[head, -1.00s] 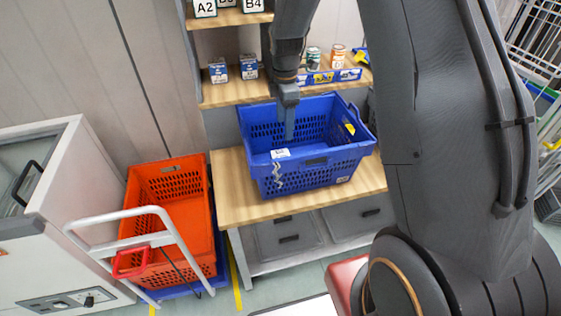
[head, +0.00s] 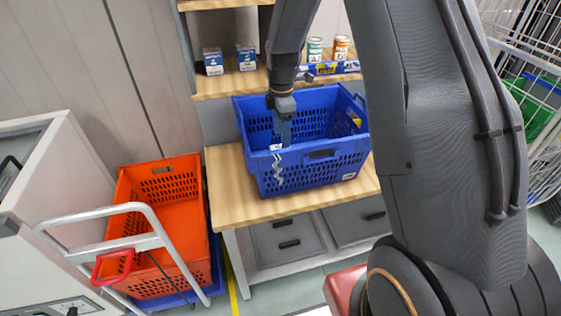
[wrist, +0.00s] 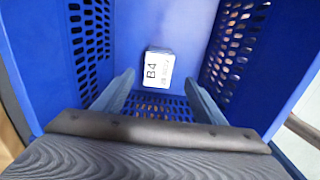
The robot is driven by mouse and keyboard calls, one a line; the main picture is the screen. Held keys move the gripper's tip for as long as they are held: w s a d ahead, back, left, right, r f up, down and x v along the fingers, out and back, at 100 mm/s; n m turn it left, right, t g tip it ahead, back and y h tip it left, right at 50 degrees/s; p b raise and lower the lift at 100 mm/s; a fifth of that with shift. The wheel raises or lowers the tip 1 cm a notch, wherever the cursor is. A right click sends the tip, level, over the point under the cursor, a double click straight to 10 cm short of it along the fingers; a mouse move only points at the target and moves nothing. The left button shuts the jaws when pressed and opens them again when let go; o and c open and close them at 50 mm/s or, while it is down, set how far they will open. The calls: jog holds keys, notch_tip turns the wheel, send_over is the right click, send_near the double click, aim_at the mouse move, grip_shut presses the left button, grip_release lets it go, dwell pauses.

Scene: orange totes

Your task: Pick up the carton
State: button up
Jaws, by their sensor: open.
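The carton (wrist: 158,69) shows in the wrist view as a small box with a white face marked B4. My gripper (wrist: 159,80) is open and empty, with one finger to each side of the carton's line and the carton beyond the fingertips. In the head view my gripper (head: 284,136) reaches down into the blue tote (head: 325,172), which stands on the wooden bench. The carton is hidden there by the tote's front wall.
Two blue-and-white cartons (head: 213,62) and (head: 246,58) stand on the shelf above, with cans (head: 315,48) to their right. An orange tote (head: 160,220) sits on a trolley at the left. The bench (head: 226,192) is bare left of the blue tote. The tote walls surround my gripper.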

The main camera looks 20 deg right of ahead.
jog(key=shift+w+f+p, duration=0.15)
jog(key=shift+f+p, duration=1.35)
jog(key=shift+f, duration=2)
jog(key=shift+c, duration=0.5)
jog(key=c, duration=1.3)
jog(key=shift+o, duration=0.2)
jog(key=shift+r, duration=0.1)
